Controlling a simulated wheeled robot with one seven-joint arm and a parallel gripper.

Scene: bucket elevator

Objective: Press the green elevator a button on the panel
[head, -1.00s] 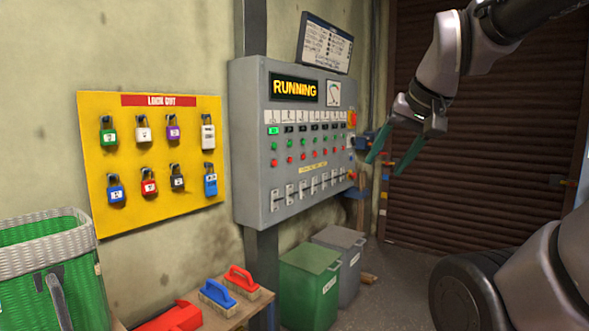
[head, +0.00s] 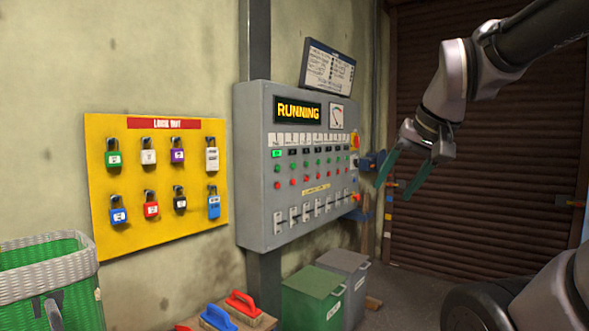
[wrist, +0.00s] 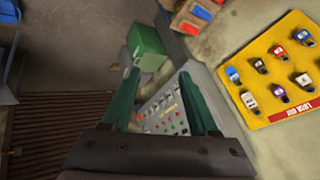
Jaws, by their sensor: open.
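The grey control panel (head: 300,170) is on the wall in the middle of the head view. Its display reads RUNNING (head: 298,111). Below it are a lit green indicator (head: 278,153), a row of small green buttons (head: 304,164), a row of red buttons (head: 306,180) and a row of switches at the bottom. The labels are too small to read. My gripper (head: 402,187) is open and empty, to the right of the panel and apart from it. In the wrist view the panel (wrist: 172,112) shows tilted between and beyond the green fingers.
A yellow lockout board (head: 160,226) with several padlocks hangs left of the panel. Green (head: 310,300) and grey (head: 352,270) bins stand below the panel. A brown shutter (head: 480,225) is behind my arm.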

